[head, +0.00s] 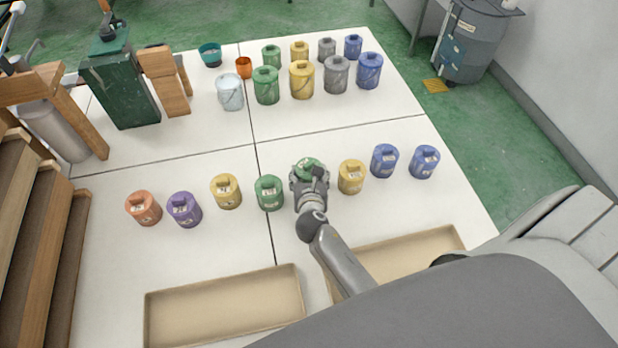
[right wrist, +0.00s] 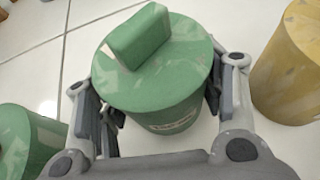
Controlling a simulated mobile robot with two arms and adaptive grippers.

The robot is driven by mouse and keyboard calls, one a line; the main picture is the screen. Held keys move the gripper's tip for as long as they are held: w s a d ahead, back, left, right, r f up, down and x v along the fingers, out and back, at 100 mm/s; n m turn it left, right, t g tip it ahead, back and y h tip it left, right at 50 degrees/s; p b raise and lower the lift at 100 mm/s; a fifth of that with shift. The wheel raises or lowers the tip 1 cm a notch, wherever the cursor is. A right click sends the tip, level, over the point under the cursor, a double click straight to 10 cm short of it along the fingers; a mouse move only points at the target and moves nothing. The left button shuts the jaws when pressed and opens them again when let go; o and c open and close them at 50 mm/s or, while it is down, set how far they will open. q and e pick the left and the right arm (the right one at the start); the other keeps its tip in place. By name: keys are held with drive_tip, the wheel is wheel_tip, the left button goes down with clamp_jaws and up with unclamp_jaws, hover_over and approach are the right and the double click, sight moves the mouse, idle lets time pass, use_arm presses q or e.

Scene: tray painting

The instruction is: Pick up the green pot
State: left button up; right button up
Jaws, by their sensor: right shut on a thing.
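A green pot (right wrist: 155,75) with a block-shaped lid handle is between the fingers of my right gripper (right wrist: 158,112), which is shut on its sides. In the head view the same green pot (head: 308,165) is mostly hidden behind my right gripper (head: 308,180). It stands in the front row; I cannot tell whether it is off the table. Another green pot (head: 269,194) stands just to its left, and it also shows at the lower left in the right wrist view (right wrist: 28,145). My left gripper is not in view.
A yellow pot (head: 351,177) stands close on the right, with blue pots (head: 384,161) beyond. Yellow (head: 226,191), purple (head: 184,209) and orange (head: 143,208) pots stand left. Two beige trays (head: 225,305) (head: 410,252) lie in front. More pots and buckets (head: 302,80) stand at the back.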

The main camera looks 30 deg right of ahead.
sight(309, 170)
drive_tip(key=shift+c, duration=1.2)
drive_tip(key=shift+r, duration=0.1)
drive_tip(key=shift+c, duration=0.3)
drive_tip(key=shift+r, duration=0.1)
drive_tip(key=shift+w+r, duration=0.1)
drive_tip(key=shift+r, duration=0.25)
wheel_tip(309, 170, up, 2)
drive_tip(key=shift+r+p, duration=0.2)
drive_tip(key=shift+p, duration=0.2)
drive_tip(key=d+r+v, duration=0.2)
drive_tip(key=d+v, duration=0.1)
drive_tip(key=v, duration=1.3)
wheel_tip(309, 170, up, 11)
drive_tip(key=p, duration=1.3)
drive_tip(key=shift+s, duration=0.35)
